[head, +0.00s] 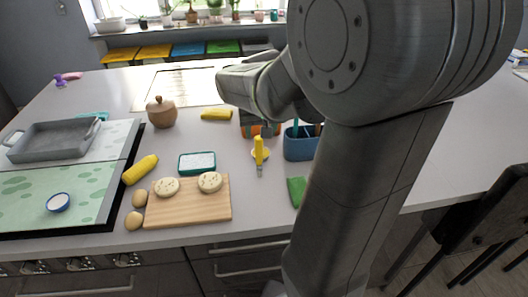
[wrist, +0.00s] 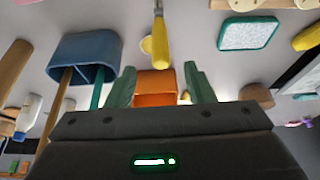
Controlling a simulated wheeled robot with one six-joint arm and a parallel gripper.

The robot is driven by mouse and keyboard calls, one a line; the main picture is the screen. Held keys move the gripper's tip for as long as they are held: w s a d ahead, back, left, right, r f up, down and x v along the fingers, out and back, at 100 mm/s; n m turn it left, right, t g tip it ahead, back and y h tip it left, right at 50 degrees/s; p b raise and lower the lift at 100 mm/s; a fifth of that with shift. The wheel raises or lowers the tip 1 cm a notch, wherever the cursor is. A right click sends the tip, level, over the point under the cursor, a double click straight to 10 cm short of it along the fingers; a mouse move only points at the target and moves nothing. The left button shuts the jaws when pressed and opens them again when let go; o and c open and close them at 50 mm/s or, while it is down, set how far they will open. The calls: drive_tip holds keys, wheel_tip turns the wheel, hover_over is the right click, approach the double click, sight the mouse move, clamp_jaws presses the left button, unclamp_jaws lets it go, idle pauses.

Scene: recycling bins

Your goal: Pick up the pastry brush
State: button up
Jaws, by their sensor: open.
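A yellow-handled tool with a metal neck, which looks like the pastry brush (head: 259,150), stands out on the white counter in the head view, left of the blue utensil holder. Its far end is too small to make out there. In the wrist view its yellow handle (wrist: 160,42) shows at top centre, with the far end cut off by the frame. My gripper (wrist: 161,78) shows two green fingers spread apart with nothing held between them. An orange box (wrist: 155,86) shows beyond the gap. The handle is apart from the fingers. I cannot make out the gripper in the head view.
The blue utensil holder (head: 299,146) stands close right of the tool. A cutting board (head: 188,212) with two round buns, a teal-rimmed dish (head: 197,162) and a yellow corn-like item (head: 140,170) lie to the left. A green cloth-like item (head: 297,190) lies near the front edge.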

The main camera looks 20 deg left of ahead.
sight(258, 145)
drive_tip(key=x, duration=0.4)
drive_tip(key=shift+f, duration=0.2)
drive_tip(key=shift+w+p+x, duration=0.2)
drive_tip(key=shift+p+x, duration=0.45)
drive_tip(key=shift+x, duration=2.05)
drive_tip(key=shift+a+r, duration=0.1)
drive_tip(key=shift+a, duration=0.1)
clamp_jaws()
